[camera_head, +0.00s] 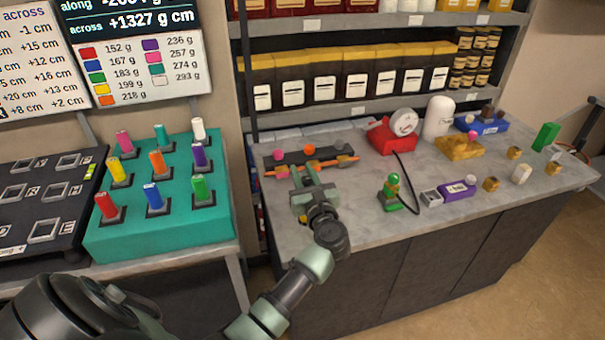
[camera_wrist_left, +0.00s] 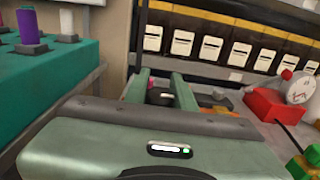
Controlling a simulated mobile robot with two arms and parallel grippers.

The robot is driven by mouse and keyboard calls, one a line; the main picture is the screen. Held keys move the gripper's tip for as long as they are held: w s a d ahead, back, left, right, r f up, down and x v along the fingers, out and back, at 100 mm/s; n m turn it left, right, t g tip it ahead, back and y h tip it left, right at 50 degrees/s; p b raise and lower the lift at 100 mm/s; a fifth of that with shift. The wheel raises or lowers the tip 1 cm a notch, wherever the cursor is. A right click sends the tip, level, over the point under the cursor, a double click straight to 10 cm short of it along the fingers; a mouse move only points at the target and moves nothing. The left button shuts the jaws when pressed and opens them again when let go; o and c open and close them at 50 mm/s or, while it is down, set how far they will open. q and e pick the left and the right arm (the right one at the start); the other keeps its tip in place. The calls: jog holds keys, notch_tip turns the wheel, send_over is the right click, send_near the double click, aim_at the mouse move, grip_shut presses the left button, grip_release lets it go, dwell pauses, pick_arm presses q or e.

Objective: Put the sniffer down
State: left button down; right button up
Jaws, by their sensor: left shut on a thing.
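My left gripper (camera_head: 307,171) reaches over the left end of the grey bench, at a black rack. It is shut on a slim orange tool (camera_head: 343,160), which seems to be the sniffer. The tool lies crosswise at the fingertips and shows on both sides of them. It is right in front of the black rack (camera_head: 325,151); I cannot tell whether it touches the rack. In the left wrist view the two green fingers (camera_wrist_left: 160,95) point away, with a dark part between them and a bit of orange (camera_wrist_left: 219,109) to their right. My right gripper is not in view.
A red pump (camera_head: 388,138) with a round gauge stands behind on the bench. A black hose runs from it towards a green fitting (camera_head: 389,193). A purple box (camera_head: 457,190) lies further right. The teal block (camera_head: 160,225) with coloured weights stands left. Shelves rise behind.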

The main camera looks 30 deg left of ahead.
pick_arm(q)
jog(key=shift+f, duration=0.25)
jog(key=shift+f, duration=0.15)
jog(key=c, duration=1.2)
grip_release()
jog(key=shift+o, duration=0.2)
